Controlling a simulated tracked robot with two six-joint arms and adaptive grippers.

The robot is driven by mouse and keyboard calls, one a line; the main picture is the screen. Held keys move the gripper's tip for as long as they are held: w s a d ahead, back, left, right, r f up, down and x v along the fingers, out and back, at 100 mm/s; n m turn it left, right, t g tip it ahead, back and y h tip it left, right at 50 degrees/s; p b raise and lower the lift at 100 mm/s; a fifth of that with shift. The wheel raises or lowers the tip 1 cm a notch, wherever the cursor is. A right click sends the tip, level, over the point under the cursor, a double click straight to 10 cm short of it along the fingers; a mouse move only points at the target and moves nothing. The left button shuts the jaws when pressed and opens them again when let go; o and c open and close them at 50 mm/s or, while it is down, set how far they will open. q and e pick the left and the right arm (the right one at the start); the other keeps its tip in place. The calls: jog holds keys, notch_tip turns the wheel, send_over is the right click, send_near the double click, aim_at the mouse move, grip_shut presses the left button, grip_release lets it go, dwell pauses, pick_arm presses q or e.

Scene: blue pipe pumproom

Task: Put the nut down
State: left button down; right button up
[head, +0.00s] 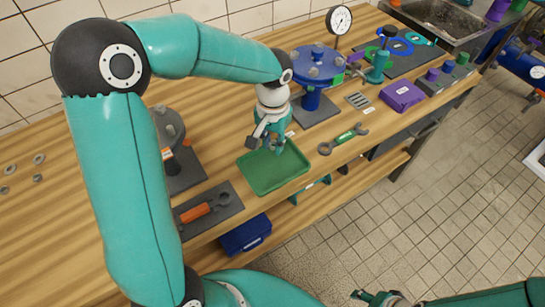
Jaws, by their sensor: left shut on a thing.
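My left gripper (268,141) is shut just above the green tray (262,186), over its back part. What it holds, taken as the nut, is too small and too covered by the fingers to make out. The tray lies on the wooden bench near its front edge, and its visible floor is bare. My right gripper (378,298) shows only partly at the bottom edge, low and away from the bench; I cannot tell whether it is open.
A green-handled wrench (343,138) lies right of the tray. An orange-handled tool (205,207) lies on a dark mat to its left. A blue flanged pipe (314,82) stands behind. Small rings and nuts (38,159) lie far left. A purple block (401,97) sits at right.

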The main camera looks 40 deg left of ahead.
aim_at(273, 167)
pick_arm(q)
notch_tip(273, 167, down, 7)
jog(key=shift+f, duration=0.15)
dwell(0.4)
jog(key=shift+f+b, duration=0.5)
jog(key=shift+f, duration=0.1)
jog(key=c, duration=1)
grip_release()
jog(key=shift+r, duration=0.15)
